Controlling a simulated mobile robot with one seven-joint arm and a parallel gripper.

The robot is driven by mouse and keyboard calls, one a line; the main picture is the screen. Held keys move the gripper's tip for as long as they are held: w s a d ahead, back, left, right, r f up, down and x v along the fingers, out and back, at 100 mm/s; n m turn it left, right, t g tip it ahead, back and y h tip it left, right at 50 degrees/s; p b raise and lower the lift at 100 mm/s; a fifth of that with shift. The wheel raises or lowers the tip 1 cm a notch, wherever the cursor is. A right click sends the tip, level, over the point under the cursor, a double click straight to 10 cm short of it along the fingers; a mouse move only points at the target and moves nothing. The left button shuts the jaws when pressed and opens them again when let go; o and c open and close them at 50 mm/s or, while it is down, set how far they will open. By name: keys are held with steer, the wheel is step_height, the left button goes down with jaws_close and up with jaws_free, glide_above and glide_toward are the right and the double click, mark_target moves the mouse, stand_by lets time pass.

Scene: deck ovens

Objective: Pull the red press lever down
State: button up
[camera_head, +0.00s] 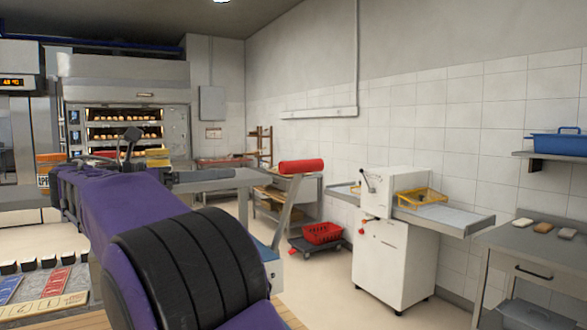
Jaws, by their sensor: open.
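The red press lever (301,166) stands right of centre. It has a red cylindrical grip on top of a pale, slightly tilted arm that runs down to a blue base (264,250). My purple-sleeved arm fills the lower left. What looks like my gripper (228,174) is a dark grey part beyond the sleeve, left of the red grip and apart from it in the picture. It is open, with nothing seen in it. Its fingers are too small to tell apart. My arm hides part of the lever's base.
A white machine (393,235) with a yellow frame (420,197) stands to the right. A red crate (322,233) sits on a low dolly. A steel table (500,238) is at far right. A lit deck oven (180,127) stands at back left.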

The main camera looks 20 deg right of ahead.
mark_target(293, 169)
steer(key=w+d, duration=0.1)
steer(key=d, duration=0.4)
steer(key=w+d+b, duration=0.1)
steer(key=d, duration=0.5)
steer(key=w+d, duration=0.1)
steer(key=d, duration=0.4)
steer(key=shift+d+b, duration=0.25)
steer(key=shift+b, duration=0.1)
jaws_close()
stand_by(0.6)
